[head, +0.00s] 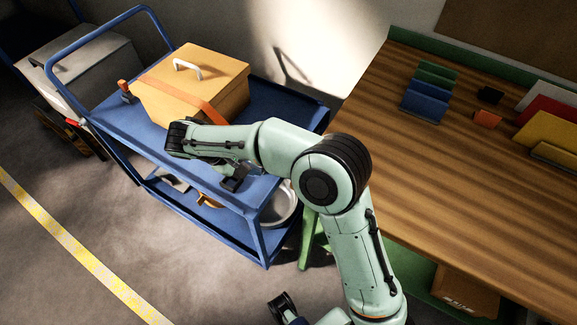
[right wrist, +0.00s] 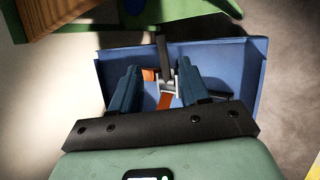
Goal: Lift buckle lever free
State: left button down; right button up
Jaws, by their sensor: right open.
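An orange strap (head: 188,92) runs over a tan box (head: 205,75) with a white handle, on a blue cart. The strap also shows in the right wrist view (right wrist: 166,102). There, a small metal buckle (right wrist: 168,86) sits on the strap, with a dark bar (right wrist: 162,52), seemingly its lever, rising above it. My right gripper (right wrist: 162,70) is open, with one dark blue finger on each side of the buckle and bar. I cannot tell whether a finger touches them. In the head view my right gripper (head: 236,178) is beside the box, and my arm hides the buckle.
The blue cart (head: 112,120) has a raised handle rail and a lower shelf with a round metal pan (head: 280,207). A wooden workbench (head: 440,150) with colored holders stands at the right. Floor is open at the lower left.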

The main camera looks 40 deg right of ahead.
jog(key=b+x, duration=0.1)
jog(key=x, duration=1.1)
jog(key=shift+d+f+b, duration=0.1)
jog(key=shift+f+b, duration=0.1)
jog(key=shift+b, duration=0.1)
